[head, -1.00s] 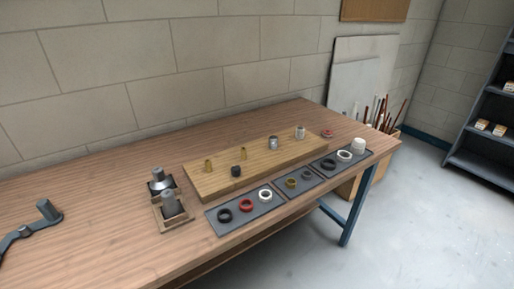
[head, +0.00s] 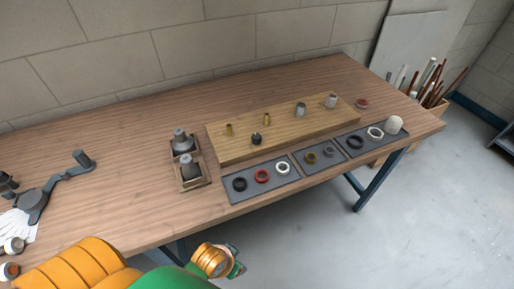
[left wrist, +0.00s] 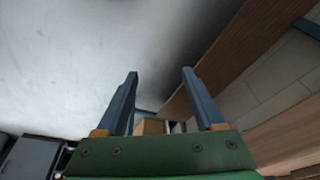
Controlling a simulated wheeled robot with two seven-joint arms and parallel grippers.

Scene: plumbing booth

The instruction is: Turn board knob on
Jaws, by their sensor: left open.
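The wooden board (head: 227,152) lies on the workbench in the head view. A small dark knob-like piece (head: 256,139) stands near its front edge, left of the middle; its setting is too small to tell. In the head view my left arm reaches in at the bottom, in front of the bench and well short of the board; its fingers are not clear there. In the left wrist view my left gripper (left wrist: 160,74) is open and empty, its two blue-grey fingers apart, with floor and the bench underside beyond. The board is not visible in that view. My right gripper is not in view.
The board also carries brass stubs (head: 229,129) and grey metal fittings (head: 300,110). Dark trays (head: 226,184) with rings lie along its front. A wooden holder (head: 191,186) with grey parts stands left. A wrench-like tool (head: 52,186) lies far left. Bare bench (head: 115,150) lies between.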

